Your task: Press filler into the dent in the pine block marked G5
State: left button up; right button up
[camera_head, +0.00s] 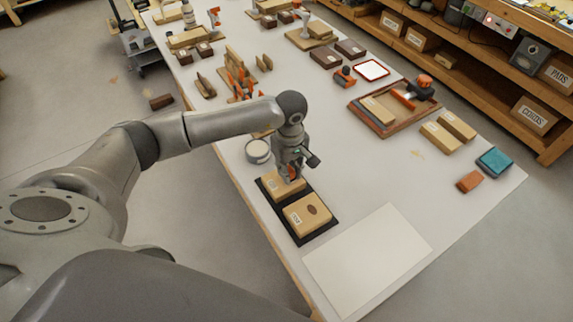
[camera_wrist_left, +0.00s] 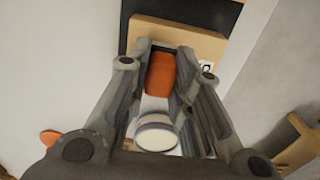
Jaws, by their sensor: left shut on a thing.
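Two pine blocks lie on a black mat (camera_head: 298,236) near the bench's left edge. The nearer block (camera_head: 298,222) has a dark oval dent on top and a white label too small to read surely. My left gripper (camera_head: 291,172) is over the farther block (camera_head: 276,187), hiding part of its top. In the left wrist view, the gripper is shut on an orange tool handle (camera_wrist_left: 161,74), with a pine block (camera_wrist_left: 180,36) just beyond it. I cannot tell whether the tool touches the block. A round grey tin (camera_head: 258,151) with a pale top stands beside the mat. My right gripper is out of view.
A pale sheet (camera_head: 367,260) lies flat at the near right of the mat. A wooden tray (camera_head: 384,126) with an orange tool stands farther right, near two loose blocks. Clamps and wood pieces (camera_head: 238,75) stand up behind the left arm. The bench centre is mostly clear.

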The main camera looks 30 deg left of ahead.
pick_arm(q)
jog(key=shift+s+d, duration=0.1)
jog(key=shift+d, duration=0.05)
jog(key=shift+w+a+f+b, duration=0.15)
jog(key=shift+w+a+b, duration=0.15)
jog(key=shift+a+b, duration=0.2)
jog(key=shift+w+a+b, duration=0.3)
jog(key=shift+a, duration=0.25)
jog(key=shift+d, duration=0.1)
jog(key=shift+s+d, duration=0.65)
jog(key=shift+d, duration=0.3)
jog(key=shift+a+f, duration=0.1)
jog(key=shift+a, duration=0.05)
